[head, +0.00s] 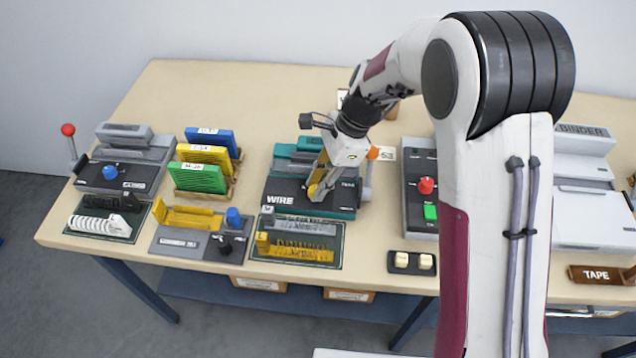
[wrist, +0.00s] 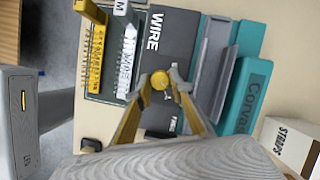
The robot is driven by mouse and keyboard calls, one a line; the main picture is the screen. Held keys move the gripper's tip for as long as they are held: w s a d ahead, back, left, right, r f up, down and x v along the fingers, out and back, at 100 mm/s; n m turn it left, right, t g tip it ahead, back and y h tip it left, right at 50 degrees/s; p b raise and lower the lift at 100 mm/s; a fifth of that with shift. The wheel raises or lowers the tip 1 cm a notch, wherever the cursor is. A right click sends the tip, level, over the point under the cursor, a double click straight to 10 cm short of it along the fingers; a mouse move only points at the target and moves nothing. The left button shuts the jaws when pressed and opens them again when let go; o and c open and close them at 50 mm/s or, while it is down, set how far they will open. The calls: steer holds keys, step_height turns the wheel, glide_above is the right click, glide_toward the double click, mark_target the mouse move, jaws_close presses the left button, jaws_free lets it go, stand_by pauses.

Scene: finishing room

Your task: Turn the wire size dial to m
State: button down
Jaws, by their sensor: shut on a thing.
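The teal and black wire machine (head: 283,193), lettered WIRE, stands on the table in the middle of the head view. It also shows in the wrist view (wrist: 172,35). Its yellow wire size dial (wrist: 160,80) sits on the black panel. My gripper (head: 317,190) reaches down to the dial from above. In the wrist view my gripper (wrist: 159,82) has a fingertip on either side of the dial and is shut on it. The dial's pointer and size marks are too small to read. My fingers hide much of the dial in the head view.
A tray (head: 341,258) of grey and yellow wire combs lies in front of the machine. Coloured folders (head: 196,179) and a punch (head: 135,180) stand left. A grey control box (head: 416,165) with red knob and green button stands close right.

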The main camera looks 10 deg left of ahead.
steer(key=shift+f+n, duration=0.1)
steer(key=shift+n, duration=0.6)
steer(key=shift+s+g, duration=0.1)
steer(key=shift+g, duration=0.2)
steer(key=c, duration=1.8)
jaws_free()
steer(key=shift+m, duration=0.3)
